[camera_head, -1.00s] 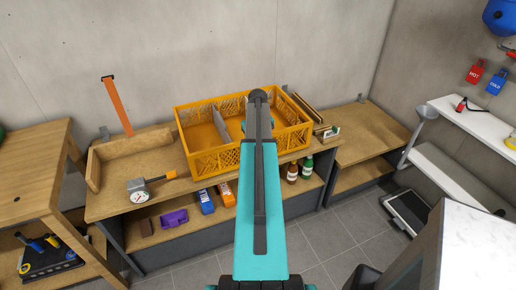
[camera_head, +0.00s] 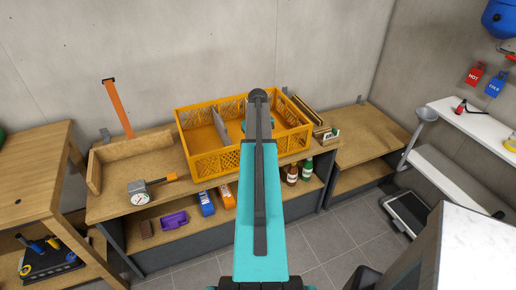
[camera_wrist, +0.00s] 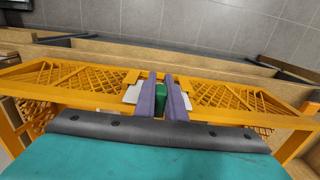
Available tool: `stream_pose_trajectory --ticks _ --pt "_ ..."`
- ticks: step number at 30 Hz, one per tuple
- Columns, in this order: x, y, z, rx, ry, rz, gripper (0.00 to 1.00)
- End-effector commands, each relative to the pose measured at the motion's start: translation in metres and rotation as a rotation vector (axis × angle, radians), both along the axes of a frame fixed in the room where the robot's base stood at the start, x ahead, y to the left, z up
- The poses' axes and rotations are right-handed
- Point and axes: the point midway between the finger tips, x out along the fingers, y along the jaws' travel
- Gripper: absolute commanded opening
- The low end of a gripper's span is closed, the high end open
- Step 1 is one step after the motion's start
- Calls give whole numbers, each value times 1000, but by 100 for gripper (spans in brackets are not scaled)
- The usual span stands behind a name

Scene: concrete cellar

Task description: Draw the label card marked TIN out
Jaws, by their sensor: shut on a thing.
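The orange lattice crate (camera_head: 218,163) stands on the wooden bench; its near wall (camera_wrist: 85,82) crosses the wrist view. My gripper (camera_wrist: 160,90) reaches that wall at its middle, two purple-grey fingers close together with a green piece (camera_wrist: 160,93) between them. White card parts (camera_wrist: 131,95) show on both sides of the fingers, beside the crate's orange holder. No lettering is readable, so I cannot confirm TIN. In the head view my arm hides the fingertips and card.
A grey divider (camera_head: 220,124) stands in the crate. Left of it are a dial gauge (camera_head: 140,192) and a wooden tray (camera_head: 140,152). Frames (camera_head: 302,107) and a small white-green item (camera_head: 331,134) lie right. Bottles (camera_head: 307,169) stand on the lower shelf. Bench is clear further right.

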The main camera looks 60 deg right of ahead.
Motion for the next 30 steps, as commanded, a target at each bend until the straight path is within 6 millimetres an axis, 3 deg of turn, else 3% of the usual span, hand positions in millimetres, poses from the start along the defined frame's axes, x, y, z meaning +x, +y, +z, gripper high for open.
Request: stream_pose_trajectory --ticks 30 --pt "0 0 20 0 0 0 0"
